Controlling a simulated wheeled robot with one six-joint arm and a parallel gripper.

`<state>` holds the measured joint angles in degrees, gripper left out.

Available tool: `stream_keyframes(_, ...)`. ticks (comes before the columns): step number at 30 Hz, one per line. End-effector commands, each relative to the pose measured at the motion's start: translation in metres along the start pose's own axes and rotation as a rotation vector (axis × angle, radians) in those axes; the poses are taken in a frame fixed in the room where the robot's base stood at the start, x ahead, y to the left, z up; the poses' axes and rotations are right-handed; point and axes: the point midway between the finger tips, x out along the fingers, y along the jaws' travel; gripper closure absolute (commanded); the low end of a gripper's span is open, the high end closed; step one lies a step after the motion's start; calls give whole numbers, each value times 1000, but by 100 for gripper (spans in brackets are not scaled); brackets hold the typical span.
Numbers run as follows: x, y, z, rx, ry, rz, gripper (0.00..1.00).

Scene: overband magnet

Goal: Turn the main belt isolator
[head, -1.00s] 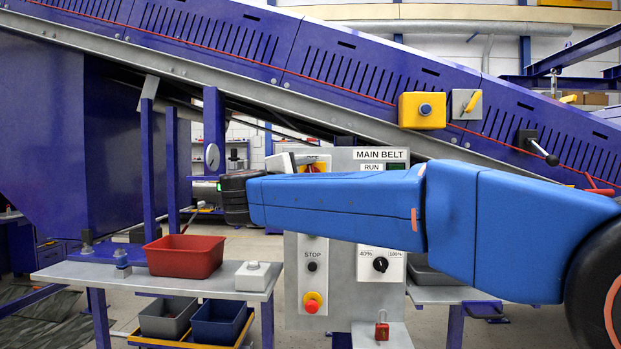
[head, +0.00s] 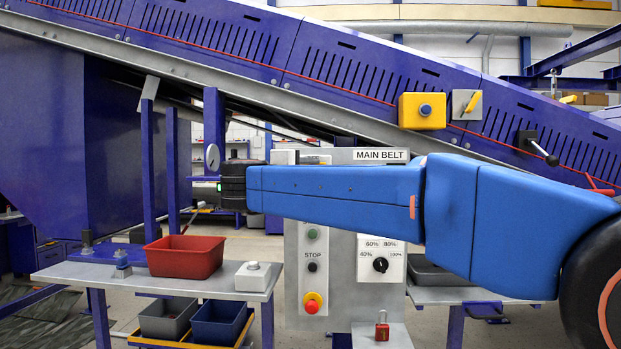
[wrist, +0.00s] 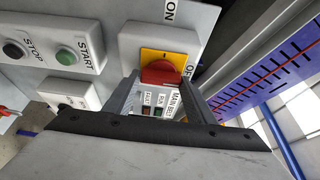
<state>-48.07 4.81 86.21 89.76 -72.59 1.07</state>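The main belt isolator is a red rotary knob (wrist: 162,74) on a yellow plate, mounted on a grey box (wrist: 130,42) with ON and OFF labels. In the head view my blue arm hides it. My gripper (wrist: 163,90) is open in the wrist view, with one finger on each side of the knob at its near edge. I cannot tell whether either finger touches it. The control cabinet (head: 340,316) carries a MAIN BELT label (head: 381,155), which also shows between the fingers in the wrist view (wrist: 175,105).
Below my arm the cabinet has an emergency stop (head: 312,302) and a speed dial (head: 380,264). A red padlock (head: 382,331) sits on a small shelf. A red bin (head: 185,256) stands on the left table (head: 105,274). The inclined conveyor (head: 330,62) runs behind.

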Motion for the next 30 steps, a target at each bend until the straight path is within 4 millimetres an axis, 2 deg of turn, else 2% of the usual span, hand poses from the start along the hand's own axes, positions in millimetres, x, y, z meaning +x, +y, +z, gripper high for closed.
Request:
stream_keyframes(1, 0, 1, 0, -1, 1, 1, 37)
stream_keyframes(2, 0, 1, 0, -1, 0, 1, 33)
stream_keyframes(14, -6, 0, 1, 0, -2, -1, 33)
stream_keyframes(20, -34, 0, 1, -1, -5, -1, 33)
stream_keyframes(30, -97, 0, 1, 0, -4, -1, 33)
